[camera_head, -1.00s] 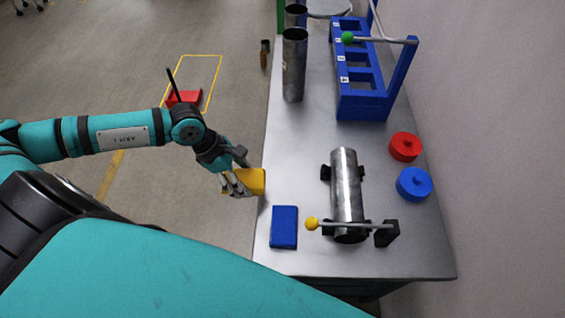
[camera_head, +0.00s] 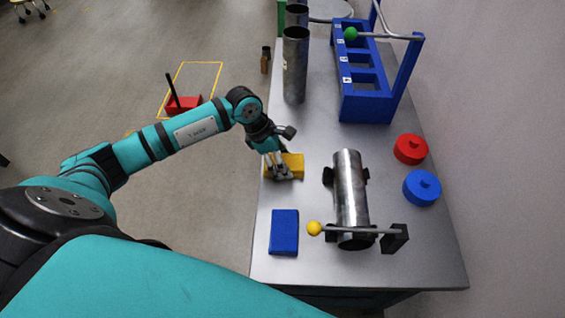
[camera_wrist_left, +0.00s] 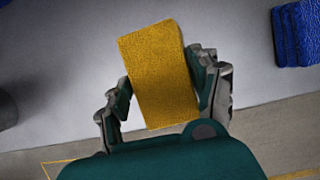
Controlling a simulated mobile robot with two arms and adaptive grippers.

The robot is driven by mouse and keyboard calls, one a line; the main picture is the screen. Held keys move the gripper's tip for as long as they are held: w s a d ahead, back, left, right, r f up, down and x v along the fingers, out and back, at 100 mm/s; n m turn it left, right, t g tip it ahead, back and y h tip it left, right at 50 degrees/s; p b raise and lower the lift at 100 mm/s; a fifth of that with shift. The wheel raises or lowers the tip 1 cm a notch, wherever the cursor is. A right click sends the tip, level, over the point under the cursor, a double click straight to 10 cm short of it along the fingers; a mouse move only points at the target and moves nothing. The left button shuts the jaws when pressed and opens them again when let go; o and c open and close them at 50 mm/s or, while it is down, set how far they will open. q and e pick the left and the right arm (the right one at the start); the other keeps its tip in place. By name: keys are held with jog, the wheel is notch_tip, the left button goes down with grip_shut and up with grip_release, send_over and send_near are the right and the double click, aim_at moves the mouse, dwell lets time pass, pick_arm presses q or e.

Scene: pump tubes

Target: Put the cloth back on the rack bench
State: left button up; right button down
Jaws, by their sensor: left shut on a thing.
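The yellow cloth (camera_head: 293,163) is in my left gripper (camera_head: 283,174), over the left edge of the metal bench (camera_head: 300,130). In the left wrist view the cloth (camera_wrist_left: 160,72) sits between the two fingers of my left gripper (camera_wrist_left: 165,95), which is shut on it. I cannot tell whether the cloth touches the bench top. A folded blue cloth (camera_head: 284,232) lies flat on the bench nearer to me. It also shows at the upper right of the left wrist view (camera_wrist_left: 298,35). My right gripper is not in view.
A blue rack (camera_head: 365,106) stands at the back right, with upright metal tubes (camera_head: 295,65) to its left. A metal tube (camera_head: 351,195) lies in a clamp with a yellow-knobbed lever (camera_head: 314,228). A red cap (camera_head: 410,149) and a blue cap (camera_head: 422,187) lie at right.

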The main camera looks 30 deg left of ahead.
pick_arm(q)
jog(key=o, duration=1.2)
jog(key=shift+c, duration=0.2)
jog(key=shift+r, duration=0.15)
jog(key=shift+a+r, duration=0.25)
jog(key=shift+r, duration=0.05)
jog(key=v, duration=1.1)
jog(key=shift+b, duration=0.35)
jog(key=shift+s+r, duration=0.1)
